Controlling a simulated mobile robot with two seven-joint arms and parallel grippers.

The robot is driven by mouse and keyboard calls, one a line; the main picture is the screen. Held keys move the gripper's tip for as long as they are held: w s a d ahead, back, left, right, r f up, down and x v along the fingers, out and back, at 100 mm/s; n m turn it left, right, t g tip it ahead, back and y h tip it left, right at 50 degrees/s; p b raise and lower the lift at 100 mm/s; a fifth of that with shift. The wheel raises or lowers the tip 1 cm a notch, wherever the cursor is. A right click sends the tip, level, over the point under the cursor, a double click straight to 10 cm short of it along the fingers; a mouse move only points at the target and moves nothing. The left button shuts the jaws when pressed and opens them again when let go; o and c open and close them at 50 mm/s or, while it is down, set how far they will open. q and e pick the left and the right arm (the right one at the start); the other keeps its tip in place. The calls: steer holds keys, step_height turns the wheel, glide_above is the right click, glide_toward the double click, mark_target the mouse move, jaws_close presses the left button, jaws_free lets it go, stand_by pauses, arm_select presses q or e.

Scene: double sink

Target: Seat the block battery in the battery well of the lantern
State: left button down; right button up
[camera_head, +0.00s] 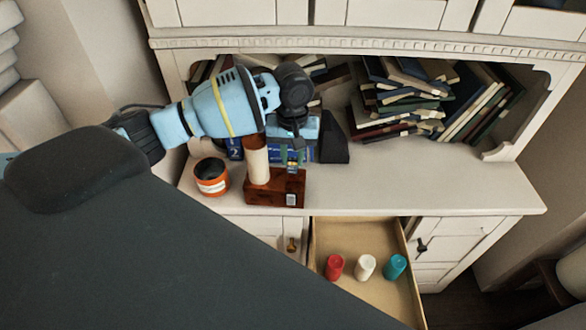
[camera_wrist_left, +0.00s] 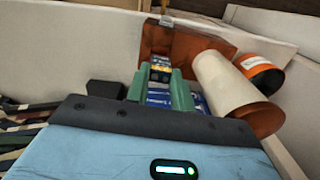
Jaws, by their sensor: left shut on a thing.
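The lantern (camera_head: 282,188) is a brown box with a pale upright cylinder (camera_head: 257,160) at its left side, standing on the cabinet top. In the left wrist view the brown lantern body (camera_wrist_left: 205,42) and the pale cylinder (camera_wrist_left: 228,82) lie just beyond my fingers. My left gripper (camera_head: 292,160) points down over the lantern's right part, its green fingers (camera_wrist_left: 163,82) shut on the small dark and yellow block battery (camera_wrist_left: 161,68). The battery is at or just above the box top. The well is hidden, so I cannot tell whether the battery has entered it. My right gripper is out of view.
An orange tub (camera_head: 212,177) stands left of the lantern. Books (camera_head: 410,95) fill the shelf behind. An open drawer (camera_head: 340,240) below holds red, white and teal cylinders. The cabinet top at right is clear.

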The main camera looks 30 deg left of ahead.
mark_target(292, 171)
arm_select(q)
step_height(292, 171, down, 5)
steer(key=shift+r, duration=0.2)
steer(key=shift+f, duration=0.15)
steer(key=shift+f, duration=0.1)
steer(key=c, duration=1.2)
jaws_free()
